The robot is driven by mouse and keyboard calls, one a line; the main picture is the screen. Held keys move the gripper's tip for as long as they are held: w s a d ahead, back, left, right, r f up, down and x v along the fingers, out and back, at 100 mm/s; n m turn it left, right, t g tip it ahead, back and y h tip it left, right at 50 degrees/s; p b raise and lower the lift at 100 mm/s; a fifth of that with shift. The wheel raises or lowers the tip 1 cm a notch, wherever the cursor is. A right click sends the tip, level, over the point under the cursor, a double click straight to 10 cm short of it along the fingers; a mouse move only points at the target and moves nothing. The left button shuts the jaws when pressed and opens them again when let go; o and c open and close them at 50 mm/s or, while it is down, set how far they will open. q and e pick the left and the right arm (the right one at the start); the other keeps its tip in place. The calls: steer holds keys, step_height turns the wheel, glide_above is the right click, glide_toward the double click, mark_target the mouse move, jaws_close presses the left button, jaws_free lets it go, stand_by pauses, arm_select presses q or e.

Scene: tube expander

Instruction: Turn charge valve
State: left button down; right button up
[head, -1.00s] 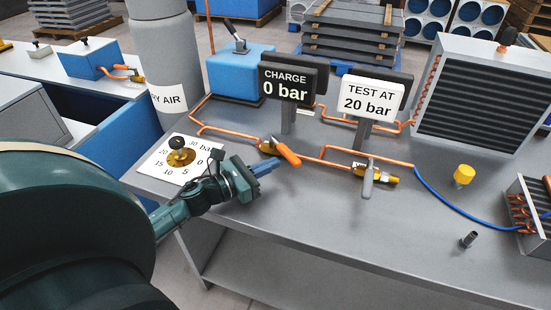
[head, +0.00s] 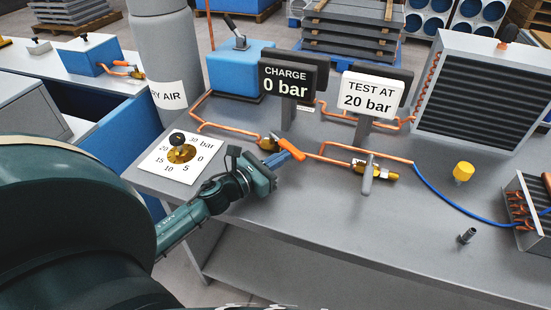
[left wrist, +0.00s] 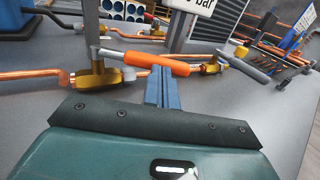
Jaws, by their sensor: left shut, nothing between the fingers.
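The charge valve is a brass body (head: 268,144) with an orange lever handle (head: 293,149), in the copper line below the black CHARGE sign (head: 287,80), which reads 0 bar. The handle slants down to the right in the head view. In the left wrist view the brass body (left wrist: 97,78) is left and the orange handle (left wrist: 157,64) runs across the middle. My left gripper (head: 284,157) is shut and empty. Its blue fingertips (left wrist: 160,72) are at the near side of the handle, seemingly touching it. My right gripper is not in view.
A dial plate with a brass regulator (head: 181,154) stands left of the valve. Right are the white TEST AT 20 bar sign (head: 369,94), a second valve with a grey lever (head: 367,180) and a yellow cap (head: 463,172). The bench front (head: 320,220) is clear.

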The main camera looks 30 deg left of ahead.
mark_target(294, 157)
arm_select(q)
steer(key=shift+w+d+n+t+y, duration=0.15)
steer(key=shift+w+d+n+y, duration=0.2)
steer(key=shift+y, duration=0.25)
steer(key=shift+w+d+n+t+y, duration=0.2)
steer(key=shift+n+y, duration=0.25)
steer(key=shift+y, duration=0.15)
steer(key=n+y, duration=0.1)
steer(key=w+n+y+b, duration=0.1)
steer(key=y, duration=0.1)
steer(key=shift+w+d, duration=0.25)
steer(key=shift+d, duration=0.15)
steer(key=shift+w+d+n+y, duration=0.1)
steer(key=shift+w+n+y, duration=0.2)
steer(key=shift+y, duration=0.3)
steer(key=shift+w+d+n+y, duration=0.15)
steer(key=shift+n+y, duration=0.25)
steer(key=shift+y, duration=0.2)
steer(key=shift+w, duration=0.5)
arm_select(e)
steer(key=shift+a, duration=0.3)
